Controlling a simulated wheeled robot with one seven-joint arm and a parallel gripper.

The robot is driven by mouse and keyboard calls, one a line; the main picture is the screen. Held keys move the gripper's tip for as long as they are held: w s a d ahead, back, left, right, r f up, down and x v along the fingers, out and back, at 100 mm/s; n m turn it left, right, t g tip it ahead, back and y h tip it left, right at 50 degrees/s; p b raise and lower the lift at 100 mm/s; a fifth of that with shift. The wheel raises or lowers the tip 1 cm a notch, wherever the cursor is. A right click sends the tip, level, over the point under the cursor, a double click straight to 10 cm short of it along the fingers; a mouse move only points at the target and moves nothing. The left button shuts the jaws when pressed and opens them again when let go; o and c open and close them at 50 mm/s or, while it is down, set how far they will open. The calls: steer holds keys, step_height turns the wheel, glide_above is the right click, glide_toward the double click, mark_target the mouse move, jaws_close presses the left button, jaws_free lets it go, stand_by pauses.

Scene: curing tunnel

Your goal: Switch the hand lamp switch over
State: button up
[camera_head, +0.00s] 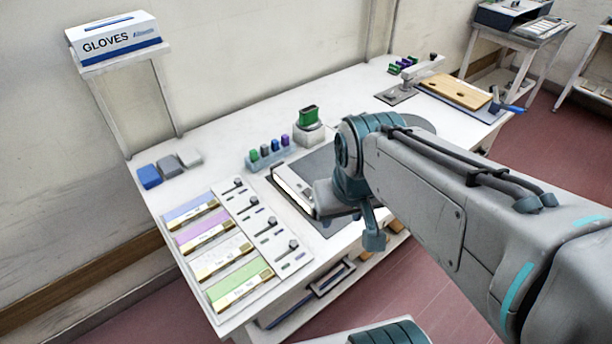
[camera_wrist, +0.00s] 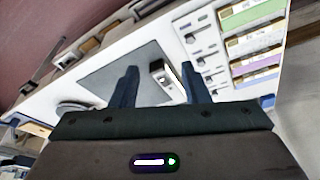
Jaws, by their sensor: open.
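The hand lamp (camera_head: 294,189) is a white, elongated body with a dark edge, lying on the dark grey mat (camera_head: 324,160) on the white bench. In the wrist view the lamp (camera_wrist: 166,79) shows between my two fingers, closer to the right one, with a small dark mark on its near end that may be the switch. My gripper (camera_wrist: 159,68) is open and empty, its dark blue fingers apart over the mat. In the head view my arm hides the right part of the mat and most of my gripper. The switch position cannot be told.
A panel of sliders (camera_head: 265,226) and coloured label cards (camera_head: 238,284) lie left of the mat. A rack of coloured pieces (camera_head: 270,156) and a green-topped block (camera_head: 309,122) stand behind it. A gloves box (camera_head: 118,38) sits on a raised shelf.

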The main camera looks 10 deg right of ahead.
steer(key=w+f+n+g+p, duration=0.2)
steer(key=w, duration=0.9)
steer(key=w+f+n+g+p, duration=0.1)
steer(key=w+f+n, duration=0.15)
steer(key=w, duration=0.75)
steer(key=shift+n, duration=0.25)
steer(key=f, duration=0.4)
steer(key=f+p, duration=0.1)
steer(key=f, duration=0.3)
steer(key=f+p, duration=0.1)
steer(key=f, duration=0.4)
steer(key=shift+w+d, duration=0.15)
steer(key=shift+d, duration=0.2)
steer(key=shift+c, duration=0.3)
